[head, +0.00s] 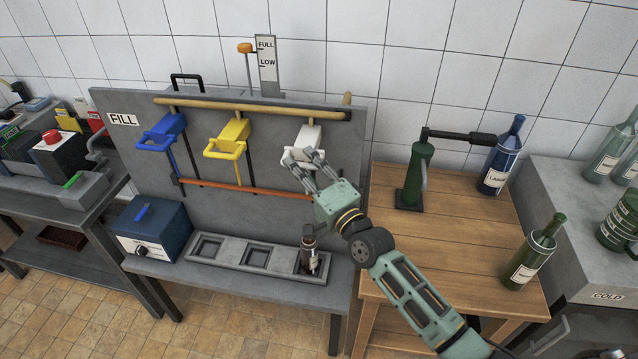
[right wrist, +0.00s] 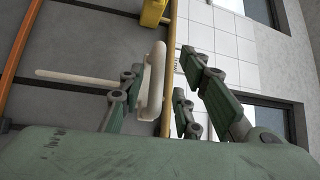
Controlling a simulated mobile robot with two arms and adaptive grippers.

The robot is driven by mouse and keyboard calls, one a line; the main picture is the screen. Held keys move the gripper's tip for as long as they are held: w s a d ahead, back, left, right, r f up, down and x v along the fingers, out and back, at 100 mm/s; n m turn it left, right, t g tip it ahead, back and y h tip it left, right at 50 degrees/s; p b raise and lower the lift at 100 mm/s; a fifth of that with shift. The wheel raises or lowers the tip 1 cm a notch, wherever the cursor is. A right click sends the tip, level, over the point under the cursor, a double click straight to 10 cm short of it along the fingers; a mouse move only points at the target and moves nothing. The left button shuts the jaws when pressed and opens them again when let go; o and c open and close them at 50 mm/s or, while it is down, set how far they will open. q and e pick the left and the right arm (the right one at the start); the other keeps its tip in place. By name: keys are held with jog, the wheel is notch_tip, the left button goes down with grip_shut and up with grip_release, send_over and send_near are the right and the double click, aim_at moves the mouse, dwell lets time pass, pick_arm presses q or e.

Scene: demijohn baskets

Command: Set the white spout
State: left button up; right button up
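The white spout (head: 308,136) hangs on the grey panel, right of the yellow and blue spouts. Its handle loop sticks out toward my right gripper (head: 305,160), which reaches up from the lower right. In the right wrist view, the pale handle (right wrist: 152,90) lies between the fingers of my right gripper (right wrist: 158,98). The fingers are spread, with the left finger close to the handle and the right ones apart from it; contact is unclear. A pale rod (right wrist: 70,78) extends left of the handle. My left gripper is not in view.
A small bottle (head: 310,254) stands in the right-hand slot of the grey tray (head: 225,262); the other slots are empty. The yellow spout (head: 233,132) and blue spout (head: 165,128) hang left. A wooden table (head: 462,222) at right holds bottles and a green corker.

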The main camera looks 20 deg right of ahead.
jog(key=v, duration=1)
jog(key=shift+d+r, duration=0.1)
jog(key=shift+r, duration=0.05)
